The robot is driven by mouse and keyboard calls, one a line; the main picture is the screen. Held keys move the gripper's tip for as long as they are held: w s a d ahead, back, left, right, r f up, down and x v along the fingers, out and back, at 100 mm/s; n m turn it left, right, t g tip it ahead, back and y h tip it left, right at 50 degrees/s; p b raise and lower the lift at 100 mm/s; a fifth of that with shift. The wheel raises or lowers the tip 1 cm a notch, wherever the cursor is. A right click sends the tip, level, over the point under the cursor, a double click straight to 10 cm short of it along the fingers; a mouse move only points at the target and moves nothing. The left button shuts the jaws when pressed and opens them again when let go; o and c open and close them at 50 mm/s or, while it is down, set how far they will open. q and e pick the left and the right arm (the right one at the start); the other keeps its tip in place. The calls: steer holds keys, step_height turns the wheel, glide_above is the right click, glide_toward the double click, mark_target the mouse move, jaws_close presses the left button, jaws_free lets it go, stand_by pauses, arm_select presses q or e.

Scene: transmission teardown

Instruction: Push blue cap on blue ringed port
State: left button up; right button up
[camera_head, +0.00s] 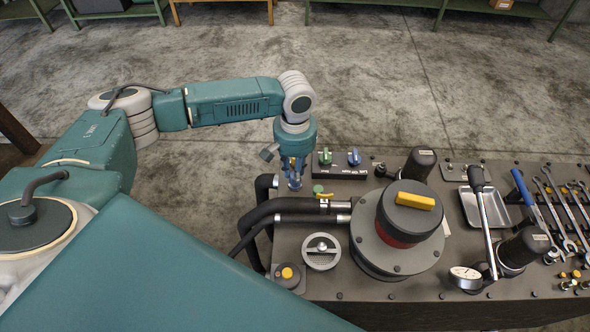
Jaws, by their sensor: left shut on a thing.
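My left gripper (294,172) points down at the left end of the workbench, beside the black hose ends. It is shut on a small blue thing, probably the blue cap; the fingers hide most of it. A blue ringed port cannot be made out; the gripper may cover it. I cannot tell whether the held thing touches anything below. A blue knob-like piece (354,157) and a green one (325,157) stand on a black block (340,172) right of the gripper. My right gripper is not in view.
Black hoses (270,213) with metal ends run left of the round grey housing (397,235) with a yellow handle.

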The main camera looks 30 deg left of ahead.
arm_select(q)
steer(key=shift+f+p, duration=0.45)
steer(key=shift+f, duration=0.15)
stand_by(0.4)
steer(key=shift+f+p, duration=0.25)
steer(key=shift+p, duration=0.15)
steer(key=o, duration=0.8)
steer(key=shift+r, duration=0.1)
stand_by(0.4)
steer(key=shift+r+p, duration=1.4)
steer(key=shift+p, duration=0.8)
